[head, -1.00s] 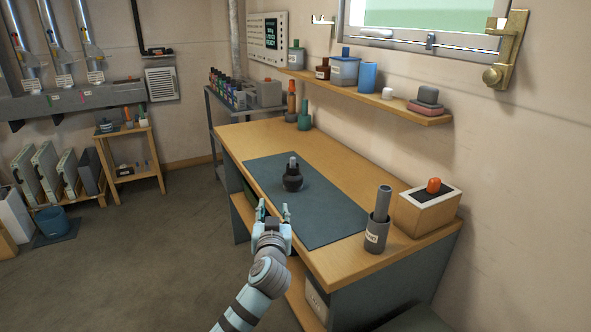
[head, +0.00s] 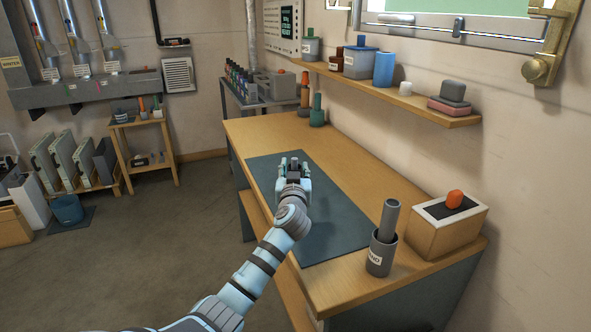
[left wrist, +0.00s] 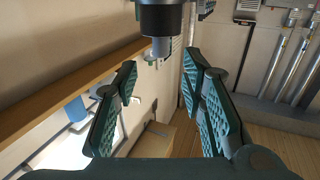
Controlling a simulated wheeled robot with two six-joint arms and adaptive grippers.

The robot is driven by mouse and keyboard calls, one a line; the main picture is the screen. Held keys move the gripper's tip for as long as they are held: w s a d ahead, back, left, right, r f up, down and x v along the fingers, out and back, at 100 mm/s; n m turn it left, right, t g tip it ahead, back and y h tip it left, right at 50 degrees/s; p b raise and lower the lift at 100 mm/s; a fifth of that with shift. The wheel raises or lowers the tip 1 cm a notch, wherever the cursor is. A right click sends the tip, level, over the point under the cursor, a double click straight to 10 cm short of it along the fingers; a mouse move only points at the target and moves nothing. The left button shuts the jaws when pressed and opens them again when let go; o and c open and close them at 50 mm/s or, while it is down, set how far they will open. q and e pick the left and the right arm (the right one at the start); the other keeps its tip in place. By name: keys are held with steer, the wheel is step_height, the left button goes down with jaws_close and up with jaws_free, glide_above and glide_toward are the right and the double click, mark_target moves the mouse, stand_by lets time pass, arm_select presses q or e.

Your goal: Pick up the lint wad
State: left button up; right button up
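I cannot pick out a lint wad with certainty in either view. My left gripper (head: 293,168) is over the dark mat (head: 335,222) on the workbench, at the place where a dark bottle with a grey top stood. It hides most of that spot in the head view. In the left wrist view, which looks upside down, the left gripper's fingers (left wrist: 160,68) are apart with nothing between the pads. The dark bottle (left wrist: 161,20) with its grey tip shows just beyond the fingertips, cut off by the picture's edge. My right gripper is not in view.
A grey cup (head: 380,257) holding a rod and a box (head: 447,228) with an orange lump stand at the bench's near right. A green bottle (head: 317,112) stands at the far end. The wall shelf (head: 385,90) carries a small white piece (head: 405,88) and several containers.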

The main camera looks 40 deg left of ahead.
mark_target(294, 160)
arm_select(q)
steer(key=b+x, duration=0.1)
steer(key=x, duration=0.3)
steer(key=shift+a+f, duration=0.1)
steer(key=shift+f, duration=0.05)
steer(key=c, duration=0.8)
steer(key=shift+c, duration=0.2)
